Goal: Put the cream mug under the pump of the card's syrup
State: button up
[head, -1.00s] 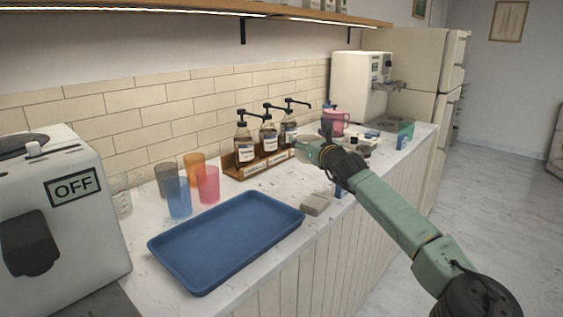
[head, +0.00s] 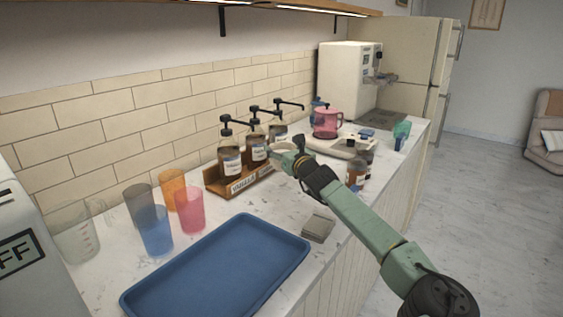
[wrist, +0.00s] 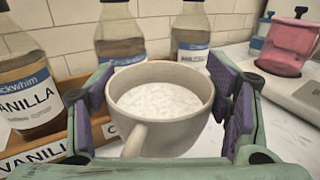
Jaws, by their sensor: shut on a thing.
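The cream mug (wrist: 135,108) is between the purple-padded fingers of my gripper (head: 288,160), which is shut on it. It is upright, its handle toward the wrist camera; a pale speckled surface shows inside it. In the head view my gripper partly hides the mug. Three syrup bottles with black pumps stand in a wooden rack (head: 212,184) behind it: a left bottle (head: 230,162), a middle bottle (head: 256,149) and a right bottle (head: 279,129). The rack's left label reads VANILLA; the others are hidden or unclear. I cannot make out a card.
A blue tray (head: 215,275) lies in front on the counter, with several coloured cups such as the pink cup (head: 190,212) to its left. A small grey block (head: 319,228) sits right of the tray. A pink pitcher (head: 326,123) and amber jar (head: 356,176) stand farther right.

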jog(key=shift+f+p, duration=0.6)
jog(key=shift+f, duration=1.65)
jog(key=o, duration=1.4)
jog(key=shift+f, duration=0.1)
jog(key=shift+o, duration=0.2)
jog(key=b+v, duration=0.4)
jog(key=v, duration=0.6)
jog(key=shift+s+d, duration=0.15)
jog(key=shift+s, duration=0.25)
jog(key=shift+s+d, duration=0.15)
jog(key=shift+s, duration=0.4)
